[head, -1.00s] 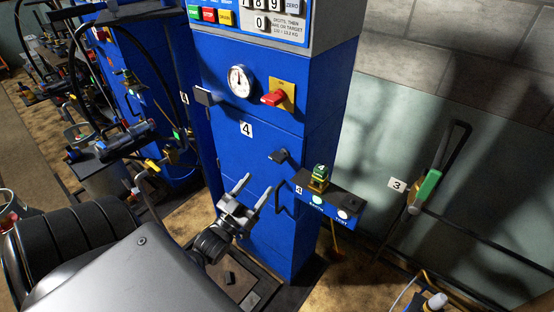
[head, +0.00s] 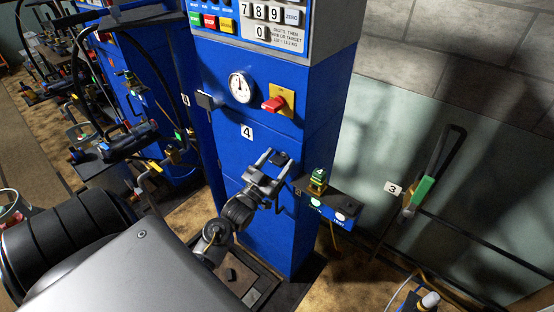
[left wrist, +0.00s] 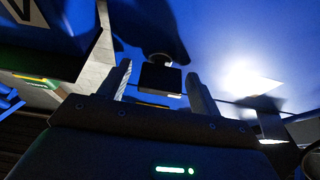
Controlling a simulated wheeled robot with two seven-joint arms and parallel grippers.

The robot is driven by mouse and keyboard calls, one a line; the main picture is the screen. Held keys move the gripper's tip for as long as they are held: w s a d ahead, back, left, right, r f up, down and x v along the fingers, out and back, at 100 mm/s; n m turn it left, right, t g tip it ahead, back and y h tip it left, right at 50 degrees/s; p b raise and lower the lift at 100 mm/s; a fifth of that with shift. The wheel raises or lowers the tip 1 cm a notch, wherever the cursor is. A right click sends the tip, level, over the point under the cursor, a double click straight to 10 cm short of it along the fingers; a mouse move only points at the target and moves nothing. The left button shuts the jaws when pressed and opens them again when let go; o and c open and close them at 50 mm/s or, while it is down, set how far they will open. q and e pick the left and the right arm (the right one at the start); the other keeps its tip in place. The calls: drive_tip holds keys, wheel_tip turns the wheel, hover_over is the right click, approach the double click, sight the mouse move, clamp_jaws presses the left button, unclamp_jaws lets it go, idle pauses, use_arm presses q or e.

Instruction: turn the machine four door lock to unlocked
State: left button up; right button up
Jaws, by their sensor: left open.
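Machine four is a tall blue cabinet (head: 230,165) with a white "4" label (head: 247,132) on its front. Its door lock is a small dark knob (head: 280,157) low on the front. It also shows in the left wrist view as a dark block on a round stem (left wrist: 160,78). My left gripper (head: 275,159) is open at the lock, its fingers on either side of the knob. In the left wrist view the left gripper (left wrist: 158,84) shows gaps beside the knob; I cannot tell any contact. My right gripper is not in view.
A red switch (head: 274,103) on a yellow plate and a round gauge (head: 241,87) sit higher on the cabinet. A small shelf with buttons (head: 330,204) juts out right of the gripper. A green-handled lever (head: 423,190) is on the wall.

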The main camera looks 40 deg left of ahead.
use_arm(q)
drive_tip(key=shift+c, duration=0.3)
drive_tip(key=c, duration=0.9)
drive_tip(key=shift+m, duration=0.5)
drive_tip(key=m+h, duration=0.2)
drive_tip(key=m, duration=0.2)
drive_tip(key=shift+h+b, duration=0.35)
drive_tip(key=shift+h, duration=0.05)
drive_tip(key=m+h, duration=0.1)
drive_tip(key=m, duration=0.2)
drive_tip(key=m+g+h, duration=0.1)
drive_tip(key=m, duration=0.2)
drive_tip(key=shift+r+g+h, duration=0.1)
drive_tip(key=shift+g+h, duration=0.2)
drive_tip(key=shift+h, duration=0.1)
drive_tip(key=m+g, duration=0.1)
drive_tip(key=m, duration=0.2)
drive_tip(key=m+h, duration=0.1)
drive_tip(key=m, duration=0.2)
drive_tip(key=shift+d+r+g, duration=0.1)
drive_tip(key=shift+g, duration=0.3)
drive_tip(key=m+g, duration=0.2)
drive_tip(key=m, duration=0.3)
drive_tip(key=shift+p, duration=0.4)
drive_tip(key=shift+m, duration=0.3)
